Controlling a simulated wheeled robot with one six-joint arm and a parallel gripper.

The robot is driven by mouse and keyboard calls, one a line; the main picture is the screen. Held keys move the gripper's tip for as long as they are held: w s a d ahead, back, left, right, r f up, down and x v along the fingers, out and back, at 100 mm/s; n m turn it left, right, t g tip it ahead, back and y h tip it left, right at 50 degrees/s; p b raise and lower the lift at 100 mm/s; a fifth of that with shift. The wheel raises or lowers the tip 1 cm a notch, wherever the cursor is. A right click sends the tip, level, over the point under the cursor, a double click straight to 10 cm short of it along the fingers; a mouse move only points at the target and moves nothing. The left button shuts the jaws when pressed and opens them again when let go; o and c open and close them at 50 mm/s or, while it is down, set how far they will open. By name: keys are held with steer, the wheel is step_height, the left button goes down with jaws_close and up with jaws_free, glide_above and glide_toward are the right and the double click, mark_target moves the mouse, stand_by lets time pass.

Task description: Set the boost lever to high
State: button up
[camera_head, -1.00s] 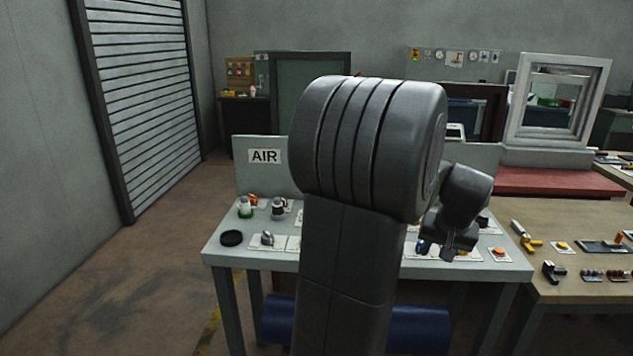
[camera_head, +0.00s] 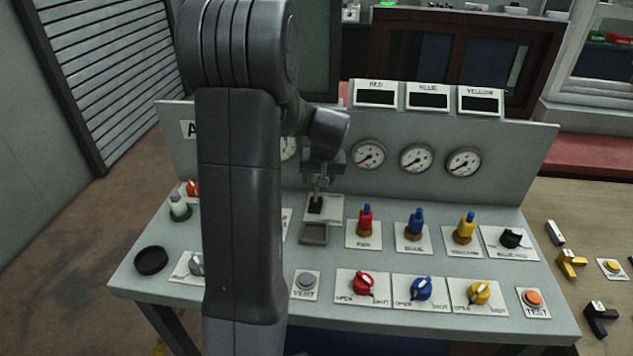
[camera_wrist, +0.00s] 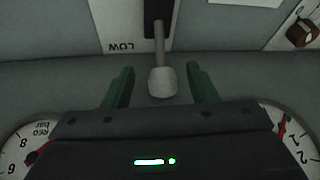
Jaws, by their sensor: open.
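The boost lever (camera_wrist: 161,80) has a pale rounded knob on a thin shaft that rises from a black slot. Its white plate (camera_wrist: 111,22) carries the word LOW, upside down in the wrist view. My gripper (camera_wrist: 160,78) is open, with one dark green finger on each side of the knob and a visible gap to both. In the head view my gripper (camera_head: 320,180) is over the lever plate (camera_head: 334,207) in the back row of the bench panel. The arm partly hides the lever there, and the plate's other label cannot be read.
Red (camera_head: 365,220), blue (camera_head: 416,223) and yellow (camera_head: 466,228) fittings stand to the right of the lever. Gauges (camera_head: 369,155) line the upright panel close behind. Coloured valve knobs (camera_head: 421,289) and push buttons (camera_head: 304,281) lie nearer the front edge.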

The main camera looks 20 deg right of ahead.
steer(key=x, duration=0.2)
steer(key=shift+w+f, duration=0.2)
steer(key=shift+w, duration=0.1)
steer(key=shift+w+f, duration=0.15)
steer(key=shift+f, duration=0.5)
jaws_close()
